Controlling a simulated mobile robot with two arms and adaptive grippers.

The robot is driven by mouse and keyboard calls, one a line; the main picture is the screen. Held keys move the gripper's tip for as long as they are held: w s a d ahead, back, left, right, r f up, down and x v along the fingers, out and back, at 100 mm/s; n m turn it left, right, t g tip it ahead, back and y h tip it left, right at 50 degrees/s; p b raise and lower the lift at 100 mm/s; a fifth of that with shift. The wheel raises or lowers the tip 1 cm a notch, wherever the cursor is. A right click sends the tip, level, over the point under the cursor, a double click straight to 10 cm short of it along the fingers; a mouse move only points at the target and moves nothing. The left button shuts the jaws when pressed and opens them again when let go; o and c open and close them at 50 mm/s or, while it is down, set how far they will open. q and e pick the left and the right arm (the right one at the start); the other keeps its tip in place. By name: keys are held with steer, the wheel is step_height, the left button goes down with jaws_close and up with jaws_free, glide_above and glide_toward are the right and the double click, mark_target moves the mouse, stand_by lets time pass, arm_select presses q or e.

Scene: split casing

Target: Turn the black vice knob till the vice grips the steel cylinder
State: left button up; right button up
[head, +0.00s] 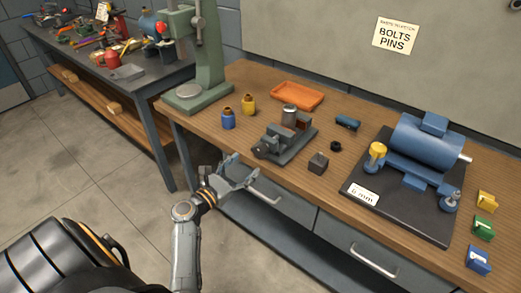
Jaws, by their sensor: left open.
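The grey vice (285,143) sits on the wooden workbench, in the middle of the head view. The steel cylinder (290,114) stands upright at the vice's jaws; whether both jaws touch it I cannot tell. The dark vice knob (261,151) is at the vice's near left end. My left gripper (241,172) is open and empty, in front of the bench edge, just short of the knob and apart from it. My right gripper is not in view.
Blue (228,119) and yellow (249,105) bottles stand left of the vice. An orange tray (297,93) lies behind it. A dark block (318,163) and a black ring (336,146) lie right of it. A green press (207,60) stands at the bench's left end.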

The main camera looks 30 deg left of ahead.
mark_target(258, 154)
arm_select(q)
steer(key=w, duration=0.7)
steer(key=shift+w+d+p, duration=0.2)
steer(key=shift+w+p, duration=0.15)
steer(key=shift+p, duration=0.05)
steer(key=shift+w+f, duration=0.1)
steer(key=shift+w, duration=0.4)
steer(key=c, duration=1.2)
steer(key=shift+o, duration=0.2)
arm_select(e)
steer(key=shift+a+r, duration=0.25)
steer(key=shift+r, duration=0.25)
arm_select(q)
steer(key=shift+f, duration=0.1)
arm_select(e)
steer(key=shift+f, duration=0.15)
